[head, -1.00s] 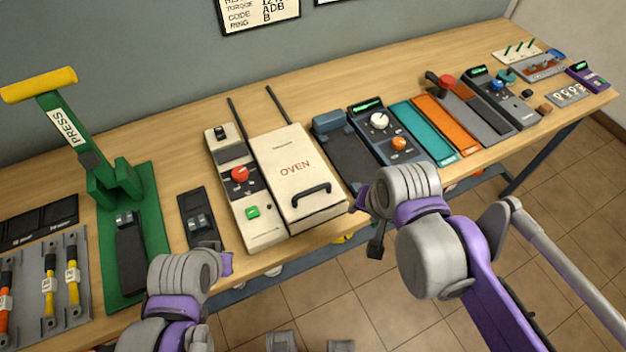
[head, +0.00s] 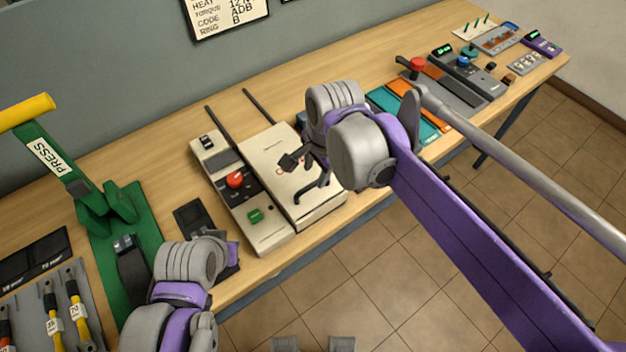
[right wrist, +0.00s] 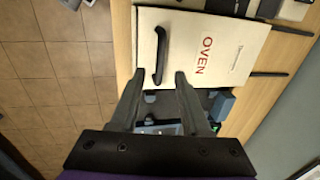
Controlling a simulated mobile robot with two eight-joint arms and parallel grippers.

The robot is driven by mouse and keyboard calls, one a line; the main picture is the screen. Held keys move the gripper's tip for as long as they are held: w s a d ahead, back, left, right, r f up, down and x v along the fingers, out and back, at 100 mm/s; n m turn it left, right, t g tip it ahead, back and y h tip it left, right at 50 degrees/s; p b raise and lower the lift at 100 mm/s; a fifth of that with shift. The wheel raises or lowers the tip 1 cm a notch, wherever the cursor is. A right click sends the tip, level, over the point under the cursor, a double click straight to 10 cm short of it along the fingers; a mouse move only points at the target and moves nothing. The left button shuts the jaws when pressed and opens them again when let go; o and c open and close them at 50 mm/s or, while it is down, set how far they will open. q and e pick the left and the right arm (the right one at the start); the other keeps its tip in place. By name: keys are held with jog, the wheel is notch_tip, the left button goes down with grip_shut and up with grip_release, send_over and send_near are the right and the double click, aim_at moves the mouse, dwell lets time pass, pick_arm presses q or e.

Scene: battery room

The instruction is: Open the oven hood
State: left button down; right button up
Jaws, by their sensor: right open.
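The oven's cream hood (head: 283,150) lies shut beside its control panel, which has a red knob (head: 235,180) and a green button (head: 255,215). In the right wrist view the hood (right wrist: 215,50) carries a black handle (right wrist: 159,55) and the word OVEN. My right gripper (head: 298,168) is open above the hood, partly covering it in the head view. In the right wrist view the near end of the handle shows between the open fingertips (right wrist: 160,76); contact cannot be made out. My left gripper's wrist (head: 190,265) is in front of the bench; its fingers are hidden.
A green press (head: 125,205) with a yellow lever stands left of the oven, near a tray of cables (head: 55,310). Two dark rods (head: 258,105) rise behind the oven. Teal and orange panels (head: 385,103) and other devices lie to the right.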

aim_at(311, 185)
jog(key=f, duration=0.3)
jog(key=w+f, duration=0.1)
jog(key=f, duration=0.1)
jog(key=shift+a+f, duration=0.15)
jog(key=shift+a, duration=0.15)
grip_shut()
dwell(1.1)
